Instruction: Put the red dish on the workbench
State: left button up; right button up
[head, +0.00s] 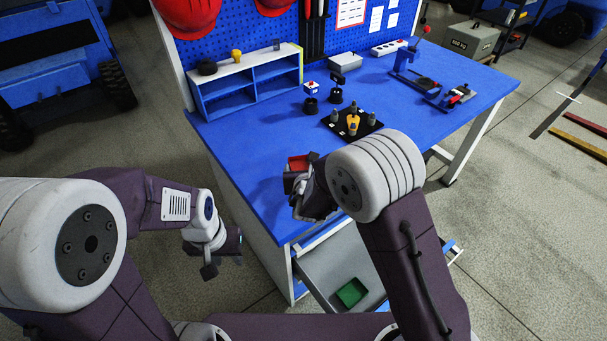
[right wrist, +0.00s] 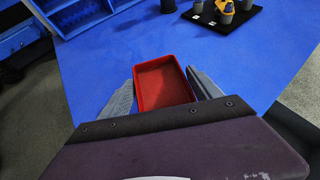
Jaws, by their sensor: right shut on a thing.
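The red dish (right wrist: 165,84) is a shallow rectangular tray and looks empty. My right gripper (right wrist: 164,92) is shut on it, with one finger along each side. In the head view the red dish (head: 298,162) shows partly behind my right gripper (head: 303,175), over the near part of the blue workbench (head: 265,165). I cannot tell whether the dish touches the bench top. My left gripper (head: 222,258) hangs off the bench's left side, away from the dish; its finger opening is unclear.
A black tray with several pegs (head: 352,124) stands beyond the dish. A blue shelf unit (head: 250,85) stands at the back left, a clamp fixture (head: 425,85) at the right. Below, an open drawer (head: 320,265) holds a green dish (head: 351,292). The bench's front left is clear.

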jog(key=shift+w+a+f, duration=0.1)
jog(key=shift+f, duration=2)
jog(key=shift+b, duration=0.35)
jog(key=shift+f, duration=0.15)
jog(key=o, duration=2)
jog(key=shift+o, duration=0.2)
